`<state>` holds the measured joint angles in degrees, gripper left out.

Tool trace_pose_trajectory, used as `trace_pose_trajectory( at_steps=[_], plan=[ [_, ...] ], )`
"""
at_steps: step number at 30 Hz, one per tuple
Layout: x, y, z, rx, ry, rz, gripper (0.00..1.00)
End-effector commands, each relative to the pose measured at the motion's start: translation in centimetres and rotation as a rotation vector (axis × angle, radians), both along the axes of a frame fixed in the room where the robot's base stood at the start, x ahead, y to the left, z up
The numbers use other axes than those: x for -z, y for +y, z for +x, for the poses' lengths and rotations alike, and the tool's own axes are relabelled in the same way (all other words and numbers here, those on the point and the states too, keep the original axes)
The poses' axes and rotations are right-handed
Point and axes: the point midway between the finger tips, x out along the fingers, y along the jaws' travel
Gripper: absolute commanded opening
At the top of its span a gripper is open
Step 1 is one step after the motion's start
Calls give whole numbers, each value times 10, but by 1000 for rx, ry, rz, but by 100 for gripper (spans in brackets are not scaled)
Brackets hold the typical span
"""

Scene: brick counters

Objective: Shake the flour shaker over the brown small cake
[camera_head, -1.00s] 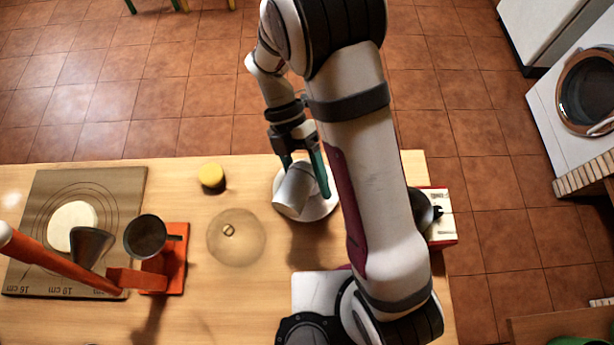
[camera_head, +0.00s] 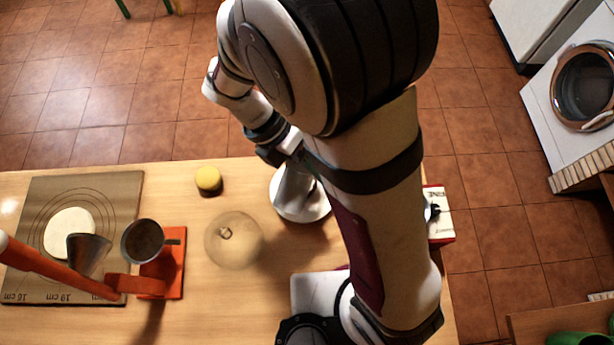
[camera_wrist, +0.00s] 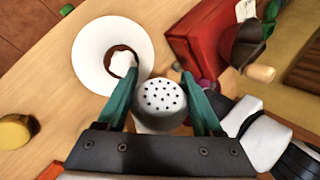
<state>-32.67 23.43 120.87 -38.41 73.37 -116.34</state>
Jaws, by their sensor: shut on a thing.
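In the wrist view, my gripper (camera_wrist: 160,92) has its teal fingers shut on the flour shaker (camera_wrist: 161,98), a pale can with a perforated top facing the camera. The brown small cake (camera_wrist: 110,52) sits on a round white plate (camera_wrist: 90,70), just beyond the left fingertip. It has a white patch on top, partly next to the finger. In the head view the plate (camera_head: 316,208) shows under my arm. A pale part of what looks like the shaker (camera_head: 292,188) shows above it; my arm hides the cake and the fingers.
A clear dome (camera_head: 234,240) and a yellow cylinder (camera_head: 209,180) stand left of the plate. An orange stand (camera_head: 172,270) with metal cups is further left, by a board (camera_head: 110,200) with pale dough. A red box (camera_wrist: 190,45) is right of the cake in the wrist view.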

Motion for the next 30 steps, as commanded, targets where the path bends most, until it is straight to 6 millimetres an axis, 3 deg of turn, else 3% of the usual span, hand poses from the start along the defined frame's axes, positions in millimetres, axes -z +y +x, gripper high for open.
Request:
trace_pose_trajectory(
  at_steps=[15,30],
  plan=[
    [-51,-6,19,0,-641,-304,5],
    [-58,-8,22,7,-720,-341,5]
  ],
)
